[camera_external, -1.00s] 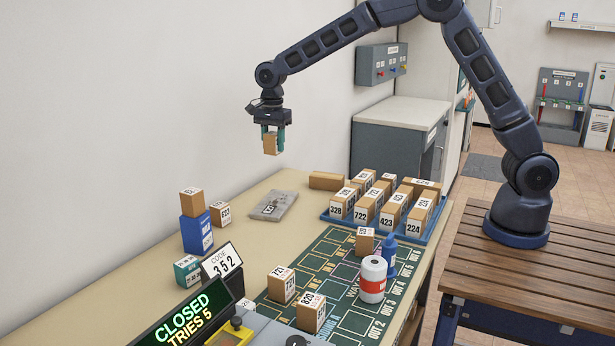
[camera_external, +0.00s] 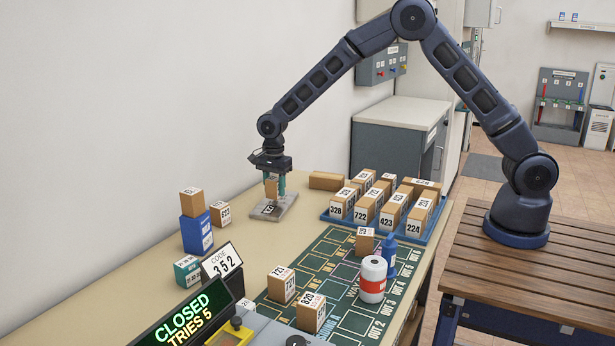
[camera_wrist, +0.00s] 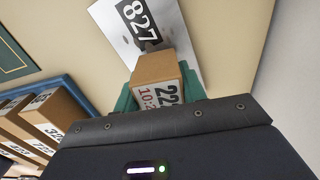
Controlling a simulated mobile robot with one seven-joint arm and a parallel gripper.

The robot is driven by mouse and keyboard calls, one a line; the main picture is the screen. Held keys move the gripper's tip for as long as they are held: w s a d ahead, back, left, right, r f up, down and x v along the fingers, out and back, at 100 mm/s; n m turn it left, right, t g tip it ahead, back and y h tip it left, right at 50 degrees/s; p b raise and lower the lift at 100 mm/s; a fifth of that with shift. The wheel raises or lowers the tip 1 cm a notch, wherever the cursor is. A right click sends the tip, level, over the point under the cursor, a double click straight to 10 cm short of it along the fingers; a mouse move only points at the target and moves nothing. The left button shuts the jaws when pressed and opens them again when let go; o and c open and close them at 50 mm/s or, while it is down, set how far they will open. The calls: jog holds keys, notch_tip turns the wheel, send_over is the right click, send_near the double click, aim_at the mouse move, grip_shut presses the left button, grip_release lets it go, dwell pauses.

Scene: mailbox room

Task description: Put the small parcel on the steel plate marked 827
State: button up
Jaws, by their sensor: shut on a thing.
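The small parcel (camera_external: 271,188) is a brown cardboard box held between the green fingers of my gripper (camera_external: 273,184). In the wrist view the parcel (camera_wrist: 158,68) shows a white label with black and red figures. The steel plate (camera_external: 266,212) lies flat on the table near the wall, right below my gripper. In the wrist view the plate (camera_wrist: 112,27) shows its black 827 mark, just beyond the parcel. The parcel is at or just above the plate; I cannot tell whether they touch.
A blue tray (camera_external: 335,219) with several numbered boxes stands to the right. A blue block (camera_external: 196,234) with a box on top stands at the left. A white and red roll (camera_external: 372,279) stands on the green mat.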

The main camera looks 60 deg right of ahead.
jog(key=shift+f, duration=0.85)
jog(key=shift+f, duration=0.15)
jog(key=o, duration=1)
